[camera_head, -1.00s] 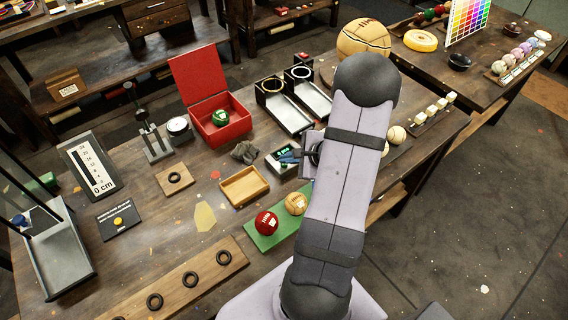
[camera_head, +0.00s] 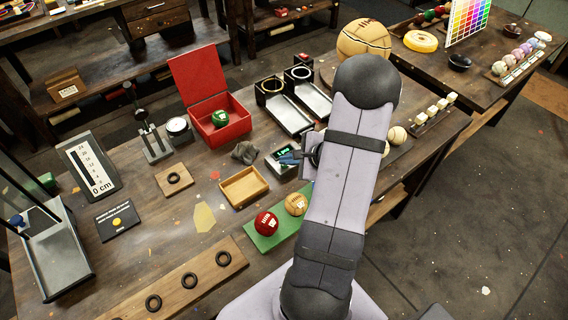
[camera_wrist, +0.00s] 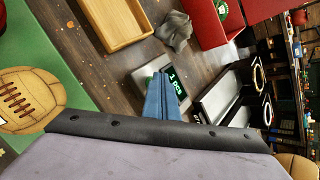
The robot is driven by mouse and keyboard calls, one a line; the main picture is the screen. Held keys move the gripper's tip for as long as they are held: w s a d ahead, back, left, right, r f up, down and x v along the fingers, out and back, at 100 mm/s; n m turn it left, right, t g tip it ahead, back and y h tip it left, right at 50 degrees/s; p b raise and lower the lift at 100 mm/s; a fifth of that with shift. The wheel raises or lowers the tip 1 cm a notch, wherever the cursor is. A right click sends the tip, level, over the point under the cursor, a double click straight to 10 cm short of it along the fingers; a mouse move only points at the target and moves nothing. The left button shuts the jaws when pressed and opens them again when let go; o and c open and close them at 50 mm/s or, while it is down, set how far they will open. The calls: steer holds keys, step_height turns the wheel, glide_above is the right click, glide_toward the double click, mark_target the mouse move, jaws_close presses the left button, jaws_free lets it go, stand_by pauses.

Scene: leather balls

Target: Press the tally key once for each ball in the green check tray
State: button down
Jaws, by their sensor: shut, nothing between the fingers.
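The green check tray (camera_head: 262,242) lies in front of my arm. It holds a red ball (camera_head: 266,223) and a tan ball (camera_head: 296,203); my arm hides its right part. In the wrist view the tray (camera_wrist: 40,38) and a tan stitched ball (camera_wrist: 30,100) show at the left. The tally device (camera_head: 279,165) stands behind the tray, with a lit green display (camera_wrist: 176,84) that appears to read 1 PCS. My gripper (camera_head: 291,157) is shut and empty, its blue fingers (camera_wrist: 160,92) over the device.
An empty wooden tray (camera_head: 243,187) and a grey crumpled lump (camera_head: 245,152) lie left of the device. A red open box (camera_head: 228,128) with a green ball stands behind. Two metal chutes (camera_head: 313,98) stand behind the device. Pale balls (camera_head: 397,135) sit right of my arm.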

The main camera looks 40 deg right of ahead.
steer(key=shift+r, duration=0.1)
steer(key=shift+r+p, duration=0.45)
steer(key=shift+r, duration=0.3)
steer(key=shift+r, duration=0.1)
step_height(320, 180, up, 5)
steer(key=p, duration=0.3)
stand_by(0.8)
